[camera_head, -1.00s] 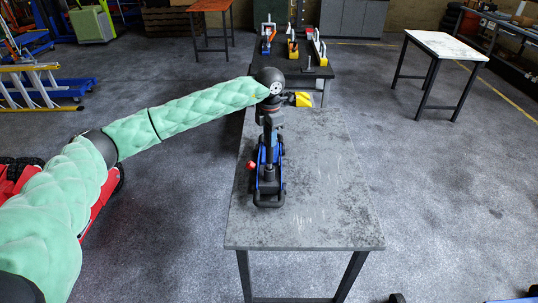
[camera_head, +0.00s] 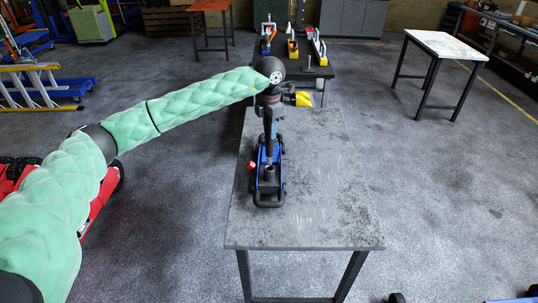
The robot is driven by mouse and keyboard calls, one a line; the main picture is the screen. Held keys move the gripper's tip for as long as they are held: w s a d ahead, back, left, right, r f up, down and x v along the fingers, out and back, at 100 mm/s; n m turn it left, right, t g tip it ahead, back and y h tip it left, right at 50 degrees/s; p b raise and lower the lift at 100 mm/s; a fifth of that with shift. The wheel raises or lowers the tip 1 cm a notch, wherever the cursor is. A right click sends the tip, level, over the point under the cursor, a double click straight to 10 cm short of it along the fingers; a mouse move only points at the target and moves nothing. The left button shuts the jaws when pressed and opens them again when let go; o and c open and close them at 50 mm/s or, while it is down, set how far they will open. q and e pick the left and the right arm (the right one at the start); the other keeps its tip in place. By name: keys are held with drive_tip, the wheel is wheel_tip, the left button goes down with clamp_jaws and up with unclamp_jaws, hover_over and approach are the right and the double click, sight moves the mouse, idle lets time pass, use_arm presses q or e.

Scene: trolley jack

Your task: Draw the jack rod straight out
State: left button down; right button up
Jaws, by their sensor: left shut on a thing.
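The blue trolley jack (camera_head: 270,190) stands on the grey worktable, with a black frame at its near end and a red knob (camera_head: 251,165) at its left side. My left gripper (camera_head: 270,127) is above the jack's far part, pointing down, and is shut on the dark jack rod (camera_head: 268,147). The rod stands roughly upright, and its lower end is at or just above the jack body; I cannot tell if it is fully clear. The fingertips are small and partly hidden by the wrist. My right gripper is not in view.
The grey worktable (camera_head: 320,200) is mostly bare to the right of the jack. A yellow object (camera_head: 303,99) shows just beyond my left wrist. A dark bench (camera_head: 318,71) behind carries several tools. A white-topped table (camera_head: 446,46) stands far right.

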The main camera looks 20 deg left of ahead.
use_arm(q)
drive_tip(key=shift+r+p, duration=0.3)
drive_tip(key=shift+r, duration=2.25)
